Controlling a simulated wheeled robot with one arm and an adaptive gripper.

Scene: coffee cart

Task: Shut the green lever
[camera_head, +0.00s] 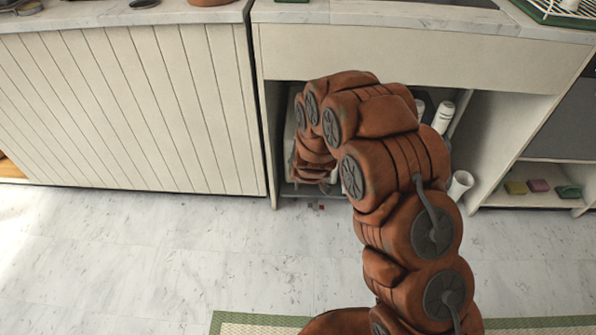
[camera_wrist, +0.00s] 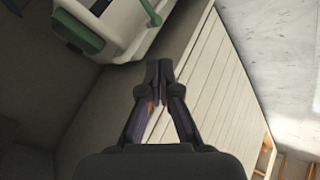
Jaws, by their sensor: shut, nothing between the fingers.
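In the wrist view, a pale unit at the upper left carries two green parts: a thin green bar (camera_wrist: 152,12) at the top middle and a thicker green piece (camera_wrist: 78,29) further left. I cannot tell for sure which is the green lever. My gripper (camera_wrist: 158,75) is shut and empty, below and apart from both green parts. In the head view my arm bends down into the open space under the counter, and it hides the green parts and most of the gripper.
A slatted cabinet front (camera_head: 130,110) stands left of the opening, and its slats also show in the wrist view (camera_wrist: 205,90). White cylinders (camera_head: 460,185) stand right of my arm. Several coloured blocks (camera_head: 540,186) lie on a low shelf. The marble floor (camera_head: 120,250) is mostly clear.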

